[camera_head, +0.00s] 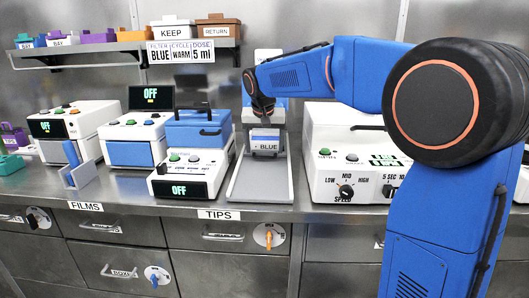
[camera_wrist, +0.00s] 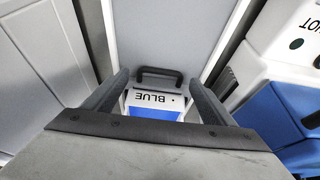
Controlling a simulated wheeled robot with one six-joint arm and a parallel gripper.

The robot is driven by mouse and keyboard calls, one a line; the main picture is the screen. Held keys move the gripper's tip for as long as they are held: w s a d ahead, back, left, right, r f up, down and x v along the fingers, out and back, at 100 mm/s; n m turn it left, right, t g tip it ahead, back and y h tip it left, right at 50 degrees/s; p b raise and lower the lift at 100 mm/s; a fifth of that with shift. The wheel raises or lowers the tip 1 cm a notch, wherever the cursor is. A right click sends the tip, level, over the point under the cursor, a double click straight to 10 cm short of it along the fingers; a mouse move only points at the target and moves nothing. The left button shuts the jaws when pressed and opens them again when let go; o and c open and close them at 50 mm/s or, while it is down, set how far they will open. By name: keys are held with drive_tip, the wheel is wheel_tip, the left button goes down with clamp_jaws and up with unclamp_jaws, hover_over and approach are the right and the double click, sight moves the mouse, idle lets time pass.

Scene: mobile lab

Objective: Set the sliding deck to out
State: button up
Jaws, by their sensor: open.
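The sliding deck appears to be the flat grey plate (camera_head: 262,190) in a pale frame, reaching toward the counter's front edge; its surface also shows in the wrist view (camera_wrist: 172,35). A white and blue block labelled BLUE (camera_head: 265,146) stands at its rear, with a dark handle on its front. In the wrist view the block (camera_wrist: 153,101) and the handle (camera_wrist: 158,72) show between my fingers. My gripper (camera_head: 263,113) points down above the block, open and empty. I cannot tell whether a finger touches the block. The deck's rear is hidden by the block and gripper.
A white machine with knobs (camera_head: 352,170) stands close on the deck's right. A white machine with a blue lid (camera_head: 195,158) stands close on its left. A shelf (camera_head: 130,45) with coloured boxes hangs at the back left. Drawers labelled FILMS and TIPS are below the counter.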

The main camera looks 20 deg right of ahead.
drive_tip(key=shift+x, duration=1.45)
drive_tip(key=c, duration=1.3)
drive_tip(key=s+a, duration=0.1)
drive_tip(key=s, duration=0.4)
drive_tip(key=s+a, duration=0.2)
drive_tip(key=s, duration=0.4)
drive_tip(key=s+a, duration=0.2)
drive_tip(key=s, duration=0.3)
drive_tip(key=shift+s+a, duration=0.1)
drive_tip(key=shift+s, duration=0.05)
drive_tip(key=c, duration=0.3)
drive_tip(key=shift+s, duration=0.25)
drive_tip(key=shift+c, duration=1.1)
drive_tip(key=o, duration=1.8)
drive_tip(key=shift+w, duration=0.15)
drive_tip(key=v, duration=1.7)
drive_tip(key=shift+a+r, duration=0.1)
drive_tip(key=shift+r, duration=0.05)
